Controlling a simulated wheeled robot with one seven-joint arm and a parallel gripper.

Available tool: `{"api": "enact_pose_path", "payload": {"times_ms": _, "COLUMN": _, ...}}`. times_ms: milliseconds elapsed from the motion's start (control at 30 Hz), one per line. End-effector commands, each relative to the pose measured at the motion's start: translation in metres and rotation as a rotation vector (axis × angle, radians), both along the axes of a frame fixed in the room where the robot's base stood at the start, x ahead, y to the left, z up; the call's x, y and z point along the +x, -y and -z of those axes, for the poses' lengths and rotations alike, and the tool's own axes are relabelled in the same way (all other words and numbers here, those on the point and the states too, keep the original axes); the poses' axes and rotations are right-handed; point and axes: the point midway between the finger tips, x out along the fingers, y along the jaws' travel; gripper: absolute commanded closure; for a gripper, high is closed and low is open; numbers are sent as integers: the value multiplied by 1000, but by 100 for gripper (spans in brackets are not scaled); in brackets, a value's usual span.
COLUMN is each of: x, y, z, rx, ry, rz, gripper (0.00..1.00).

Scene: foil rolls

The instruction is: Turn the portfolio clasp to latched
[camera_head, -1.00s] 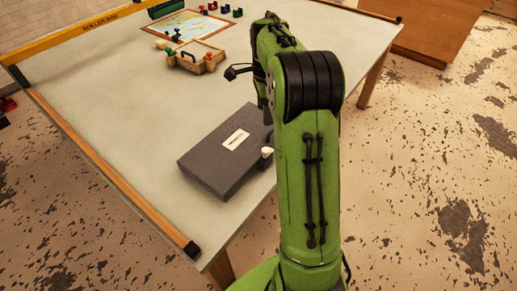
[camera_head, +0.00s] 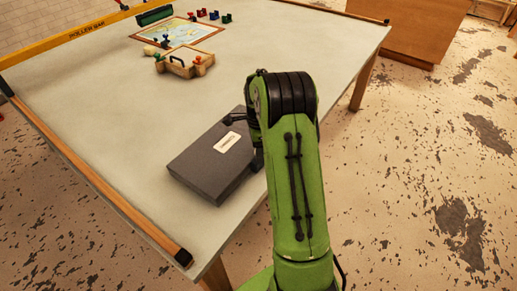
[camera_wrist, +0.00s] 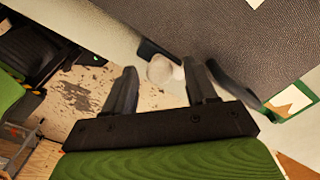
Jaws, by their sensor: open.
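The dark grey portfolio (camera_head: 200,170) lies flat near the table's front edge, with a white label (camera_head: 228,142) on top. In the wrist view its grey side (camera_wrist: 215,38) fills the upper right. A pale rounded clasp knob (camera_wrist: 163,68) on a dark mount shows at the portfolio's edge. My gripper (camera_wrist: 164,80) is open, its two dark fingers on either side of the knob in the picture; contact cannot be told. A dark curved part, perhaps a handle, lies right of the fingers. In the head view my arm hides the clasp.
The table (camera_head: 110,120) is clear left of and behind the portfolio. A wooden rail with a black end (camera_head: 184,257) runs along the left edge.

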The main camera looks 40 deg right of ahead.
Motion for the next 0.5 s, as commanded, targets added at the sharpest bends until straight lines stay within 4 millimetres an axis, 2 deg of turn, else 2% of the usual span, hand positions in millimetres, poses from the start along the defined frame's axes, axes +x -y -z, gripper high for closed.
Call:
{"api": "enact_pose_path", "payload": {"times_ms": 167, "x": 0, "y": 0, "z": 0, "rx": 0, "ry": 0, "rz": 0, "gripper": 43}}
{"api": "enact_pose_path", "payload": {"times_ms": 200, "x": 0, "y": 0, "z": 0, "rx": 0, "ry": 0, "rz": 0, "gripper": 46}}
{"api": "enact_pose_path", "payload": {"times_ms": 500, "x": 0, "y": 0, "z": -1, "rx": 0, "ry": 0, "rz": 0, "gripper": 92}}
